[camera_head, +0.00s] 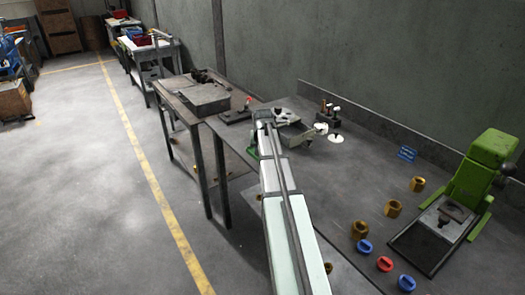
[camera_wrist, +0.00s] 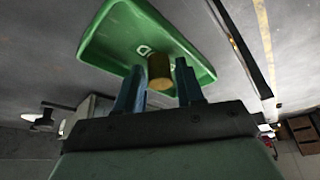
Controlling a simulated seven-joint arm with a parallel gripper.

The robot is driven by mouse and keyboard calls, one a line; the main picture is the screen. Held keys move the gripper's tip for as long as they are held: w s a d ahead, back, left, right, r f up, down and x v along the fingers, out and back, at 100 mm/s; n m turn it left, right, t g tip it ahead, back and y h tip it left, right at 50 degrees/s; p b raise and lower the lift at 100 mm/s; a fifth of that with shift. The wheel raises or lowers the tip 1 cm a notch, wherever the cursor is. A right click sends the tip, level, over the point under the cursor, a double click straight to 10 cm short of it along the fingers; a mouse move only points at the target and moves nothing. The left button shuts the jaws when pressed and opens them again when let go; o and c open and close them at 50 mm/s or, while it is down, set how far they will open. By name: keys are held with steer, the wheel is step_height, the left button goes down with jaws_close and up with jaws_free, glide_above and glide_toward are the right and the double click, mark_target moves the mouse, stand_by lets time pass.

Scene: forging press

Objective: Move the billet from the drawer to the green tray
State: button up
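The green tray (camera_wrist: 112,38) fills the upper part of the wrist view, with a small pale mark on its floor. The billet (camera_wrist: 159,71), a brass-coloured cylinder, is between the two dark blue fingers of my gripper (camera_wrist: 160,78), over the tray's inner face. I cannot tell whether the billet touches the tray. In the head view a bit of the green tray (camera_head: 252,151) shows just left of my arm's far end; my gripper and the billet are hidden there. The drawer cannot be made out.
A green press (camera_head: 487,160) stands at the right of the table. Small fixtures (camera_head: 328,115) stand near the table's back. A second table with a metal box (camera_head: 203,98) adjoins.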

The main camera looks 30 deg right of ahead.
steer(key=v, duration=1.2)
steer(key=shift+s+r, duration=0.1)
stand_by(1.2)
